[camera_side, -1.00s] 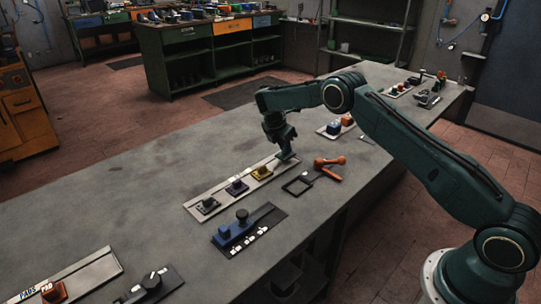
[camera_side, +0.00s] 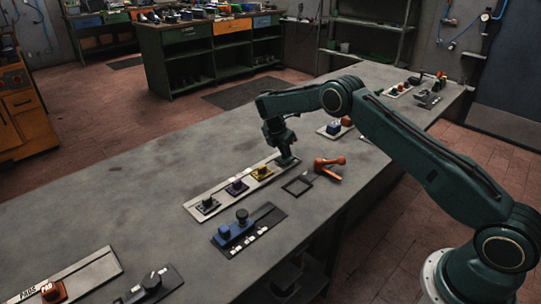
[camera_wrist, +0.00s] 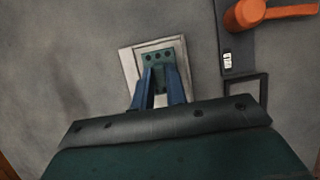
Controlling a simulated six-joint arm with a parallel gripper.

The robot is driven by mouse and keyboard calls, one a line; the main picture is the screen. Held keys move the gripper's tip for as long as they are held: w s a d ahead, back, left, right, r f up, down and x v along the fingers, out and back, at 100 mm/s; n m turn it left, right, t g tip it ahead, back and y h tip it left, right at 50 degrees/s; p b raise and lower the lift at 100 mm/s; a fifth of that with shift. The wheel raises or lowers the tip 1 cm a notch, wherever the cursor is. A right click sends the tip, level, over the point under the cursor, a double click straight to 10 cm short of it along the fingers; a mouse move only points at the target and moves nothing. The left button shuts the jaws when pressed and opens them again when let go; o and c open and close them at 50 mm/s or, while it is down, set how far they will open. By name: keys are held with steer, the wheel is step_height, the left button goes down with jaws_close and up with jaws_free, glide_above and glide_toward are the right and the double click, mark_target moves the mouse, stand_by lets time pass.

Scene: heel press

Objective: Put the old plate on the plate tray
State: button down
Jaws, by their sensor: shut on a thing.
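The old plate looks like a small dark green plate with several holes (camera_wrist: 158,57) in the wrist view. My gripper (camera_wrist: 160,88) is shut on it with two blue fingers. In the wrist view the plate is over the pale end of the plate tray (camera_wrist: 128,64); I cannot tell whether it touches. In the side view the long pale tray (camera_side: 222,195) lies on the bench, and my gripper (camera_side: 285,160) points down at its far right end. The plate is small and partly hidden there.
An orange-handled fixture (camera_side: 330,165) and a black square frame (camera_side: 298,186) are close on the right. A blue press-like device (camera_side: 233,230) is nearer.

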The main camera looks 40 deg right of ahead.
steer(key=shift+f, duration=0.25)
stand_by(0.4)
steer(key=c, duration=1.3)
jaws_free()
steer(key=v, duration=1.3)
steer(key=shift+a+r, duration=0.2)
steer(key=shift+r, duration=0.1)
steer(key=shift+r, duration=0.1)
